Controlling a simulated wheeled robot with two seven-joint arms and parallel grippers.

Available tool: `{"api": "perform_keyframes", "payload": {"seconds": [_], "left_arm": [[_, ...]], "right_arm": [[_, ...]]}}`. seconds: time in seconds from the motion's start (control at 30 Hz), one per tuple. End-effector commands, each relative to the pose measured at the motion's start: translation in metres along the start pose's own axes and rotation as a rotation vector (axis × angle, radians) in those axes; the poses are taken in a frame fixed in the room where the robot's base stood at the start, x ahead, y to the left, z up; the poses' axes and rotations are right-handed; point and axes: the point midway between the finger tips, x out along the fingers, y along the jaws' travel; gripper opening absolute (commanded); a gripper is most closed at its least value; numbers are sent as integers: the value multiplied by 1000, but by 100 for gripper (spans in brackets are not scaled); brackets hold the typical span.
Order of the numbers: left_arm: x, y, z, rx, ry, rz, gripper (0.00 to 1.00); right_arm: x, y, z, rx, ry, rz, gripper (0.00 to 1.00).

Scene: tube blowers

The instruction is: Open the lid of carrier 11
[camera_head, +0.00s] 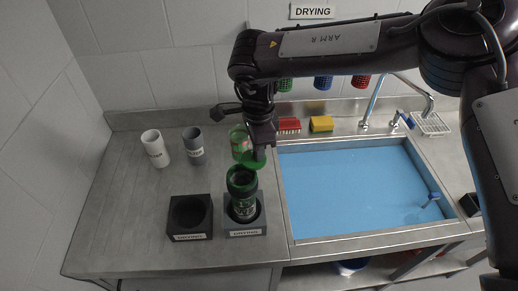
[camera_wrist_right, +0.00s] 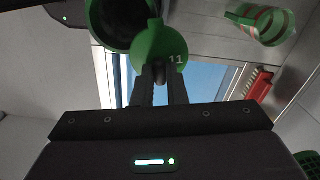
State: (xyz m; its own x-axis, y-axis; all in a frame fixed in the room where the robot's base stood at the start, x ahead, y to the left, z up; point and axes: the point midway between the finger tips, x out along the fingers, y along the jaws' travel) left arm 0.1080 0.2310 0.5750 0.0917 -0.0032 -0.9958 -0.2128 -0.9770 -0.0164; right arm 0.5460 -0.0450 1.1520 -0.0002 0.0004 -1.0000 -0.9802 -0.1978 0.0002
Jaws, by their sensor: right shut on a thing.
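Carrier 11 (camera_head: 242,198) is a dark green cylinder standing upright in the right of two black holders (camera_head: 246,230). Its green lid (camera_head: 254,164) is tilted up off the mouth at the far side. In the right wrist view the lid (camera_wrist_right: 150,47) bears the number 11, and the carrier's dark open mouth (camera_wrist_right: 118,22) shows beside it. My right gripper (camera_head: 259,153) is shut on the edge of the lid; its fingers (camera_wrist_right: 159,82) show in the right wrist view too. My left gripper is out of view.
An empty black holder (camera_head: 190,217) stands left of the carrier. A white cup (camera_head: 155,148), a grey cup (camera_head: 194,146) and a green-and-red container (camera_head: 238,140) stand behind. A blue-bottomed sink (camera_head: 350,190) lies to the right. A sponge (camera_head: 321,124) and red brush (camera_head: 289,125) sit behind it.

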Motion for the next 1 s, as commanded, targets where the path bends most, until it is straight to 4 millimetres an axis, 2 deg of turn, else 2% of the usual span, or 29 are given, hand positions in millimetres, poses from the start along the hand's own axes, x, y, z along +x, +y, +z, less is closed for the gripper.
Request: {"api": "perform_keyframes", "payload": {"seconds": [0.4, 1.0], "left_arm": [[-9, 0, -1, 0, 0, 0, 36], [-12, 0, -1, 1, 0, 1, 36]], "right_arm": [[-1, -15, 3, -322, 1, -1, 0], [0, -22, 5, -465, 1, 0, 0]]}}
